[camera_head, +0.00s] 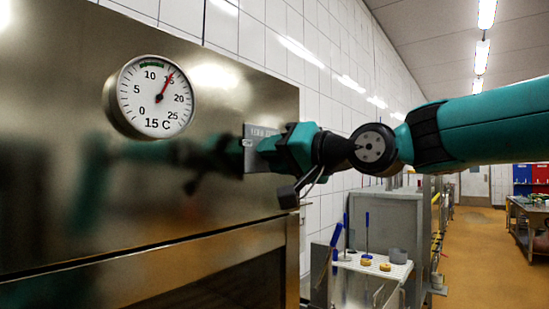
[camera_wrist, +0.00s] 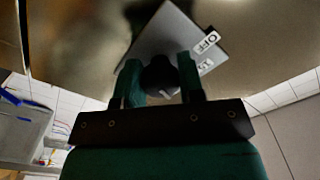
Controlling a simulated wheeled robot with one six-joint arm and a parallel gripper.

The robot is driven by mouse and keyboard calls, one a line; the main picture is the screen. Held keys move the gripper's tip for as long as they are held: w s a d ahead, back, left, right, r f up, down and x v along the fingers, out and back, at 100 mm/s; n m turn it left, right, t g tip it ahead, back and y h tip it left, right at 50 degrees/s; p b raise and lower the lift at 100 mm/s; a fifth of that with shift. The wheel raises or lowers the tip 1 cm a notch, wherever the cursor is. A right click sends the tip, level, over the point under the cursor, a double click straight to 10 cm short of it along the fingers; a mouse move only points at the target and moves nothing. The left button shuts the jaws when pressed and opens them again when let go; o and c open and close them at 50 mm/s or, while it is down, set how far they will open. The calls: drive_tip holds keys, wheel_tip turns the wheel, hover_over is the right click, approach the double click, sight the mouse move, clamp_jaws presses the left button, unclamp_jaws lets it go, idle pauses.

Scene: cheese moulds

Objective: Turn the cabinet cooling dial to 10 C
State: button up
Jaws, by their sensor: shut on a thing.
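The cooling dial (camera_wrist: 160,76) is a dark round knob on a grey plate (camera_wrist: 163,38) on the cabinet (camera_head: 120,200) front. White labels, one reading OFF, show on the plate in the wrist view. My gripper (camera_wrist: 160,88) is shut on the knob, one green finger on each side. In the head view my gripper (camera_head: 254,150) reaches the plate from the right and hides the knob. The knob's pointer mark cannot be made out. The round thermometer (camera_head: 154,97) left of the plate has a red needle near 15 and reads 15 C.
The cabinet's steel front is shiny and mirrors my arm. A white cart (camera_head: 372,266) with blue-handled tools and small yellowish rounds stands at the lower right. A grey cabinet (camera_head: 385,215) is behind it. The aisle floor (camera_head: 475,260) farther right is clear.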

drive_tip(key=shift+m, duration=0.3)
drive_tip(key=o, duration=0.9)
drive_tip(key=shift+b+v, duration=3.8)
drive_tip(key=shift+v, duration=4.9)
drive_tip(key=shift+f, duration=0.15)
